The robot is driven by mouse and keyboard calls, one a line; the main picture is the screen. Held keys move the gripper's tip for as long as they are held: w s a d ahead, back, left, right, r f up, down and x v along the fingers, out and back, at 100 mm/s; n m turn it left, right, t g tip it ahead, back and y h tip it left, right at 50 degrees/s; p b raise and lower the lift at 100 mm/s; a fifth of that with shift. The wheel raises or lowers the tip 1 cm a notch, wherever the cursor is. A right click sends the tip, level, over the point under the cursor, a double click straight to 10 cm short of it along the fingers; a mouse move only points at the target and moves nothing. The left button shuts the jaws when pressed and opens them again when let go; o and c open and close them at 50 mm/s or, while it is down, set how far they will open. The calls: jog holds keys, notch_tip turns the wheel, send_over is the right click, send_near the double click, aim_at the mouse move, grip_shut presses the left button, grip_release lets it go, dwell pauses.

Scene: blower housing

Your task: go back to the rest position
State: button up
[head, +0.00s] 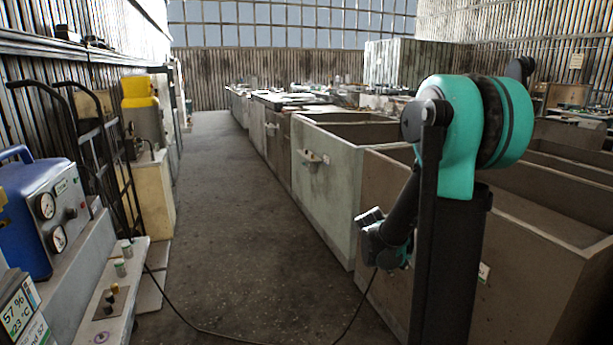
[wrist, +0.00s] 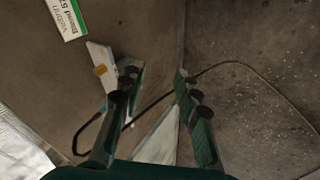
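My arm stands at the right of the head view, with a teal joint at the top and a dark link hanging down. My gripper (head: 369,222) is low beside the front of the brown bins, partly hidden by the arm. In the wrist view my gripper (wrist: 157,88) has its two dark green fingers spread apart. I see nothing held between them.
A row of large open bins (head: 326,180) runs along the right. A black cable (head: 225,335) crosses the floor near my arm. On the left are a blue gauge unit (head: 40,215), a hand truck (head: 108,150) and a yellow-topped cylinder (head: 140,105). The aisle (head: 220,200) between is clear.

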jog(key=s+a+f+y, duration=0.1)
jog(key=s+a, duration=0.4)
jog(key=s, duration=0.5)
jog(key=s+a+f+m+y, duration=0.1)
jog(key=s+a+y, duration=0.3)
jog(key=s, duration=0.6)
jog(key=shift+s+a+y, duration=0.3)
jog(key=shift+s+a, duration=0.1)
